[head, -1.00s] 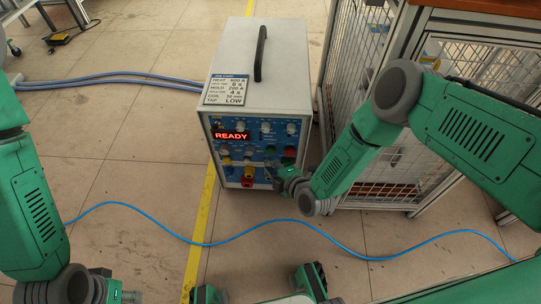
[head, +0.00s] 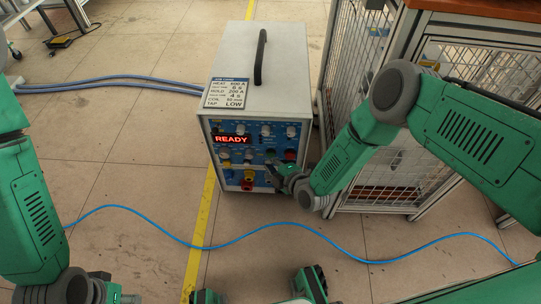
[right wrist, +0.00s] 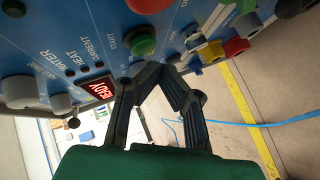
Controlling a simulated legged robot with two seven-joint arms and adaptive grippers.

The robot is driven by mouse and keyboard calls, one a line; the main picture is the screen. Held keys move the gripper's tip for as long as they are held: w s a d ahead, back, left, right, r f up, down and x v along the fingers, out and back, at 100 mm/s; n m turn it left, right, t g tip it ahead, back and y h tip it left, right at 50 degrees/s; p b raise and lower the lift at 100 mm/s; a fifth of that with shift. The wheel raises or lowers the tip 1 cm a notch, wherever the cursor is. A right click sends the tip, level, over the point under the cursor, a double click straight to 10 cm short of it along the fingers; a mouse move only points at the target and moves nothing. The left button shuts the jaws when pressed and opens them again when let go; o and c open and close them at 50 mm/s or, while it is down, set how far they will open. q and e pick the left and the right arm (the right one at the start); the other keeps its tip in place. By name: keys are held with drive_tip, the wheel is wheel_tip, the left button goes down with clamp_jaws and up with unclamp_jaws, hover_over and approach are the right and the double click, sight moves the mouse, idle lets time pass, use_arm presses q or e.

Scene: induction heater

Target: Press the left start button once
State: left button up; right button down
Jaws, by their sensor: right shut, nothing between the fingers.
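The induction heater (head: 262,85) is a grey box with a blue front panel. Its red display (head: 232,139) reads READY; it also shows in the right wrist view (right wrist: 104,91). A green button (right wrist: 143,43) beside a START label sits on the panel in the right wrist view. My right gripper (right wrist: 150,72) is shut and empty, its tips just below that green button; I cannot tell whether they touch the panel. In the head view, my right gripper (head: 275,170) is at the panel's lower right and hides part of it. My left gripper is barely seen at the lower left edge.
A red button (right wrist: 148,5) is beyond the green one. Yellow and red sockets (head: 247,184) are low on the panel. A blue cable (head: 290,222) crosses the floor in front. A mesh cabinet (head: 385,175) stands close on the right.

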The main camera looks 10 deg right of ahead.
drive_tip(key=shift+w, duration=0.1)
idle(0.7)
drive_tip(key=shift+w+d, duration=0.1)
drive_tip(key=shift+w, duration=0.2)
drive_tip(key=shift+w+d+r, duration=0.1)
drive_tip(key=shift+w, duration=0.3)
idle(0.8)
drive_tip(key=shift+s+p, duration=0.5)
drive_tip(key=shift+s, duration=0.35)
drive_tip(key=shift+a, duration=0.2)
drive_tip(key=s+p, duration=0.1)
drive_tip(key=s, duration=0.1)
drive_tip(key=s+a+p, duration=0.1)
drive_tip(key=s, duration=0.1)
drive_tip(key=shift+s+a, duration=0.15)
drive_tip(key=shift+s, duration=0.25)
